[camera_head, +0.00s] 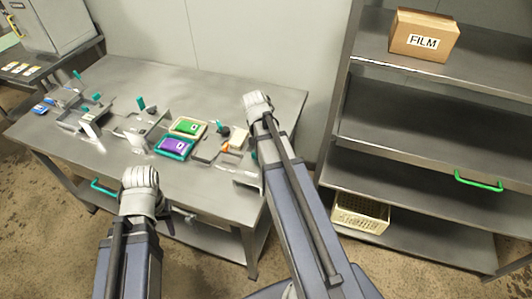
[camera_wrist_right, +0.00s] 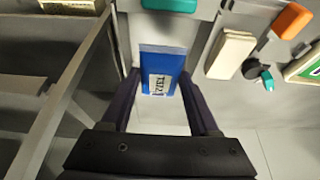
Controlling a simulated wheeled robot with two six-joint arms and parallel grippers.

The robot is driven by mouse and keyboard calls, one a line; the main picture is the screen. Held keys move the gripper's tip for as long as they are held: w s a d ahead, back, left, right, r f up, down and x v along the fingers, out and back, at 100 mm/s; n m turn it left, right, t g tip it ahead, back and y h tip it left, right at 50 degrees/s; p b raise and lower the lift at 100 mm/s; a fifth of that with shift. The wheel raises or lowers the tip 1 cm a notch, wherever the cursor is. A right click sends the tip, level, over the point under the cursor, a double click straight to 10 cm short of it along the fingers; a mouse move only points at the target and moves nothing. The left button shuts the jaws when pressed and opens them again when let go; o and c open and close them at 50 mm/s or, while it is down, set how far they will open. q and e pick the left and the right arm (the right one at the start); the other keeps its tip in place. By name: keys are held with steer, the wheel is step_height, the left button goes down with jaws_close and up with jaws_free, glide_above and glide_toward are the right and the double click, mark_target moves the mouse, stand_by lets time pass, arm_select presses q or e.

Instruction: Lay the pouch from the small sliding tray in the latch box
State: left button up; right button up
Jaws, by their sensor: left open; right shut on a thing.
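The blue pouch (camera_wrist_right: 160,68) with a white label stands between my right fingers (camera_wrist_right: 160,95) in the right wrist view, and they are shut on it. A teal handle (camera_wrist_right: 170,4) shows just beyond it. In the head view my right gripper (camera_head: 258,108) is over the right end of the table, and the arm hides its fingers and the pouch. My left gripper (camera_head: 140,185) is open at the table's front edge, its fingertips mostly hidden. I cannot tell which of the small grey metal fixtures is the latch box or the sliding tray.
The steel table (camera_head: 215,90) holds a green pouch (camera_head: 187,126), a purple pouch (camera_head: 173,144) in a teal tray, a pale block (camera_head: 238,139) and several grey fixtures. Shelves at right hold a FILM box (camera_head: 423,36) and a cream basket (camera_head: 361,213). The table's back is clear.

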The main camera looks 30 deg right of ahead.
steer(key=shift+f+b, duration=3.25)
steer(key=shift+f, duration=0.6)
steer(key=shift+r, duration=0.15)
steer(key=o, duration=1.4)
steer(key=shift+c, duration=0.2)
steer(key=shift+s+a+r+p, duration=0.1)
steer(key=shift+a+r+p, duration=0.05)
steer(key=shift+r+p, duration=0.4)
steer(key=p+v, duration=1)
steer(key=v, duration=0.1)
